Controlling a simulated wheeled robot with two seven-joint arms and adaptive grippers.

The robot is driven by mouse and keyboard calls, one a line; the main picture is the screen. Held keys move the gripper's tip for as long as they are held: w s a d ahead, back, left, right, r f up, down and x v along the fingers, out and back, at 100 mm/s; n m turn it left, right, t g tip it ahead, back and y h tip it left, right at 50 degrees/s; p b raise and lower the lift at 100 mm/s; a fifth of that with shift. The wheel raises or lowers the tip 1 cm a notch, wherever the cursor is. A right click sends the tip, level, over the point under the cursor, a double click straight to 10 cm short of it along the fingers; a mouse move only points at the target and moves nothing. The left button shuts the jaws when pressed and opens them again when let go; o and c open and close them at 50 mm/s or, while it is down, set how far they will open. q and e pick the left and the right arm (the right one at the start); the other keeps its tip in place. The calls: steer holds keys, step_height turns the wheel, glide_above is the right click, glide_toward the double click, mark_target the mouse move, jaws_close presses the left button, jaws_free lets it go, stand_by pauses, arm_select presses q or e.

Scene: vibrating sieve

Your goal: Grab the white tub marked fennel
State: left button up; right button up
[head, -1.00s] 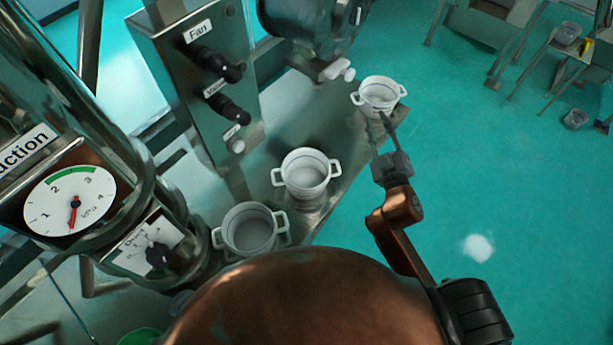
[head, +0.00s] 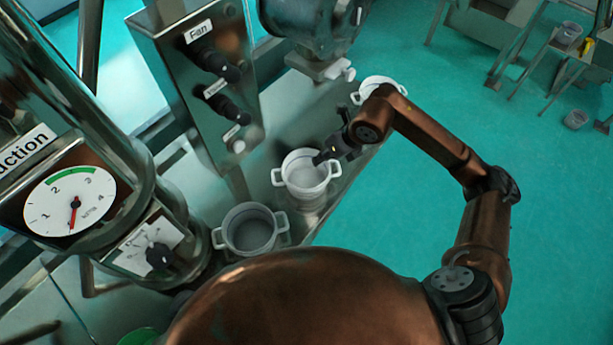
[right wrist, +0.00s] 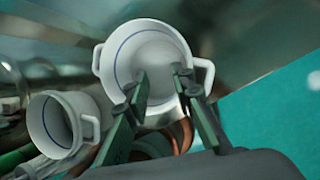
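Three white two-handled tubs stand in a row on the metal bench: a near one (head: 249,231), a middle one (head: 304,178) and a far one (head: 369,87), partly hidden by my right arm. No fennel marking is readable on any of them. My right gripper (head: 325,157) is at the right rim of the middle tub. In the right wrist view the gripper (right wrist: 160,84) has its two fingers apart, in front of a tub's opening (right wrist: 125,45); contact is unclear. A second tub (right wrist: 60,122) shows at left there. My left gripper is out of view.
A metal panel (head: 190,75) with a Fan label and black knobs stands left of the tubs. A dial gauge (head: 70,200) is at the left. Machinery (head: 310,25) overhangs the bench near the far tub. Open green floor (head: 440,100) lies to the right.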

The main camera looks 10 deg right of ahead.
mark_target(327, 166)
steer(key=shift+w+d+h, duration=0.3)
steer(key=shift+d+h, duration=0.1)
steer(key=shift+d, duration=0.5)
steer(key=shift+w+d+f, duration=0.15)
steer(key=shift+d+f, duration=0.05)
steer(key=shift+f, duration=0.05)
steer(key=shift+x, duration=0.95)
steer(key=shift+w+d+p+x, duration=0.15)
steer(key=shift+p+x, duration=0.3)
steer(key=shift+x, duration=0.9)
steer(key=shift+w+d+p+x, duration=0.15)
steer(key=shift+p+x, duration=0.25)
steer(key=shift+x, duration=0.95)
steer(key=shift+r, duration=0.1)
steer(key=shift+c, duration=0.5)
jaws_close()
